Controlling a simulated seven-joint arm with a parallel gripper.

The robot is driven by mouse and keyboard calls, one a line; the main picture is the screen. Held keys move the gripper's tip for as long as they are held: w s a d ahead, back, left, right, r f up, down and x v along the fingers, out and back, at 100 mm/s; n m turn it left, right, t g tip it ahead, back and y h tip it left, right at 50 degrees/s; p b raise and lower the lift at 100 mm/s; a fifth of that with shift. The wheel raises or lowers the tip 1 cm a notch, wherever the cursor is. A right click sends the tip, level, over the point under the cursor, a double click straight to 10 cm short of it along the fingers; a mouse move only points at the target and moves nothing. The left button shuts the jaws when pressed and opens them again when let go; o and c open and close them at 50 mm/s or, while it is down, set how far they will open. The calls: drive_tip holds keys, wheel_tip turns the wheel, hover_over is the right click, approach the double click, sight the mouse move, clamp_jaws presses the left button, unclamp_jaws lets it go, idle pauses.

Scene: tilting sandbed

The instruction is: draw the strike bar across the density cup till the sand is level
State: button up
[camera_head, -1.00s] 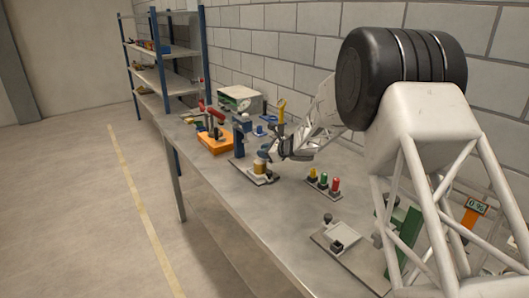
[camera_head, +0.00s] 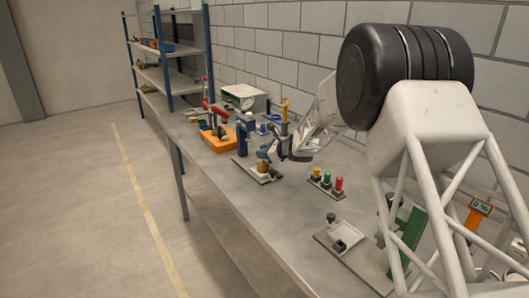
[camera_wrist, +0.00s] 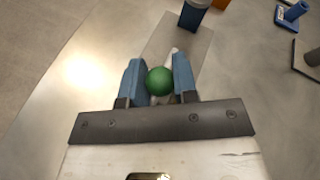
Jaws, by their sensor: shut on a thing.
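My gripper (camera_wrist: 159,80) has two blue fingers shut on a green ball-shaped knob (camera_wrist: 160,81) in the wrist view. The knob seems to be the handle of the strike bar; a pale piece shows just beyond it, but most of the bar is hidden. In the head view my gripper (camera_head: 265,155) is low, directly over the small golden density cup (camera_head: 263,168). The cup stands on a flat grey plate (camera_head: 268,178). The fingers cover the cup's top, so I cannot tell how level the sand is. The cup is hidden in the wrist view.
A blue post (camera_head: 243,138) stands behind the cup. An orange base (camera_head: 219,144) with red-handled clamps lies farther left.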

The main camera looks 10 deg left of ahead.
drive_tip(key=shift+s+a, duration=0.85)
idle(0.7)
drive_tip(key=shift+w+d, duration=1.7)
idle(1.2)
drive_tip(key=shift+r, duration=0.15)
drive_tip(key=shift+r, duration=2.8)
drive_tip(key=shift+s+d, duration=0.1)
